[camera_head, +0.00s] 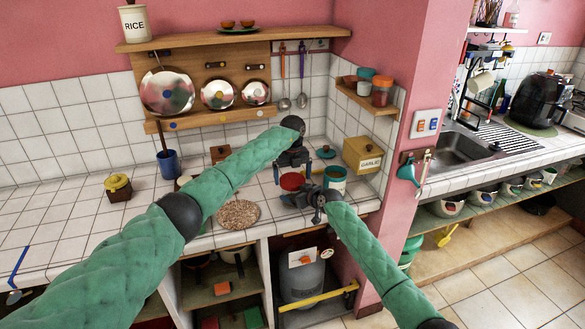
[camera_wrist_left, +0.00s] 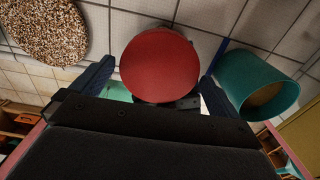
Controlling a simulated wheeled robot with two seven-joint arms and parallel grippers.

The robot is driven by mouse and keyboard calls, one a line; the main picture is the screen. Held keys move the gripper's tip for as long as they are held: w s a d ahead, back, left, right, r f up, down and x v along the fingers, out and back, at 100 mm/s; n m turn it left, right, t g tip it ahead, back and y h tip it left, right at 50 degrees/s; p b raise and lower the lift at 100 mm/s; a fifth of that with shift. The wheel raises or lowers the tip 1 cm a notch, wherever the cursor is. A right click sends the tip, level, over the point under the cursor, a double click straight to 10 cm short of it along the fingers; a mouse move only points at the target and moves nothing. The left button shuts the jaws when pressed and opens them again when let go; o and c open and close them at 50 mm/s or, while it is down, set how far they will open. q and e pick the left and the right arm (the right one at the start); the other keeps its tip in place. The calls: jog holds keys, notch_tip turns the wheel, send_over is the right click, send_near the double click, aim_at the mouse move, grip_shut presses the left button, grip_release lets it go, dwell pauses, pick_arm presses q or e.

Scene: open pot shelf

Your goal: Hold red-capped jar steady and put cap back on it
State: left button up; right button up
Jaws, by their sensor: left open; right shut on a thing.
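The red cap (camera_head: 292,181) appears as a round red disc at the counter's front, and it is also large in the left wrist view (camera_wrist_left: 160,64). It sits on or just over the jar, whose body is mostly hidden; I cannot tell whether the cap is seated. My left gripper (camera_head: 293,168) is open above the cap, with one finger at either side of it in the left wrist view (camera_wrist_left: 154,88). My right gripper (camera_head: 300,196) is low beside the cap, shut on the jar below it, though the grip is largely hidden.
An open teal pot (camera_head: 336,184) stands close to the right, also in the left wrist view (camera_wrist_left: 252,82). A teal lid (camera_head: 325,152) lies behind it. A yellow garlic box (camera_head: 362,155) is at the wall. A round speckled mat (camera_head: 237,214) lies left.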

pick_arm(q)
jog(key=shift+f, duration=0.5)
jog(key=shift+c, duration=0.4)
jog(key=c, duration=0.8)
jog(key=m, duration=0.2)
jog(key=shift+r+m, duration=0.1)
jog(key=shift+m, duration=0.2)
jog(key=m, duration=0.4)
jog(key=o, duration=0.9)
